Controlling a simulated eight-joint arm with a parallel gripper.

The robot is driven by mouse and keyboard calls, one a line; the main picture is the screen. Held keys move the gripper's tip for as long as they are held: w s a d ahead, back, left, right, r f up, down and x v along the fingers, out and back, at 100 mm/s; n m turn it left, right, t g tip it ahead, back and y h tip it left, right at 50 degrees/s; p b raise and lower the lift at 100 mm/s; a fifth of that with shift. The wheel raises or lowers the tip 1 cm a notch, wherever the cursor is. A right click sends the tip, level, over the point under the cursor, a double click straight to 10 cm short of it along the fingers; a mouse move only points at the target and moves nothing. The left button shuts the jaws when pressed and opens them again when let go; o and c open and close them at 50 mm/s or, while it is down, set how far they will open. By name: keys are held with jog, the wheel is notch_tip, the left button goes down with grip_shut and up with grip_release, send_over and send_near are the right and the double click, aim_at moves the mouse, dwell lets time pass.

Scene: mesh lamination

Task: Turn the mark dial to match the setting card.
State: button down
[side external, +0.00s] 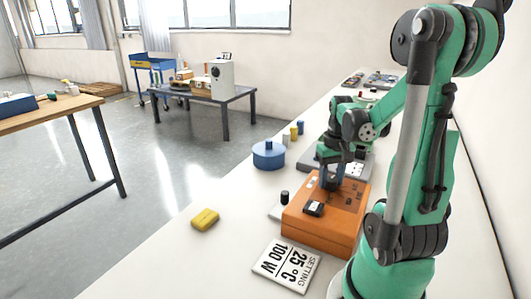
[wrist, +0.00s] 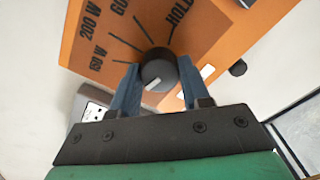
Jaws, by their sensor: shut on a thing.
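The orange control box (side external: 318,232) stands on the white bench beneath my gripper (side external: 332,180). In the wrist view, the round black mark dial (wrist: 158,66) sits on its orange face between my two blue fingers. My gripper (wrist: 158,78) is shut on the dial. A short white mark on the dial points down and slightly left. Printed lines fan around it, with labels including "200 W" and "HOLD"; some lettering is cut off or hidden by the fingers. The white setting card (side external: 287,264) lies in front of the box and reads "SETTING 25 °C 100 W".
A small black knob (side external: 284,197) stands beside the box's left edge. A yellow block (side external: 205,219) and a blue round container (side external: 268,156) are to the left. The bench is clear around the yellow block.

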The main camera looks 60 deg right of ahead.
aim_at(331, 178)
jog(key=shift+n, duration=0.3)
dwell(0.4)
jog(key=shift+c, duration=2.1)
grip_release()
jog(key=shift+r, duration=2.8)
jog(key=w+a+n+t, duration=0.3)
jog(key=w+a+n, duration=0.1)
jog(key=a, duration=0.7)
jog(key=w+a+r+n+t, duration=0.1)
jog(key=w+a+n+t, duration=0.3)
jog(key=w+a, duration=0.3)
jog(key=a, duration=0.4)
jog(key=shift+w+a+n, duration=0.2)
jog(key=shift+a+n, duration=0.1)
jog(key=shift+a, duration=0.05)
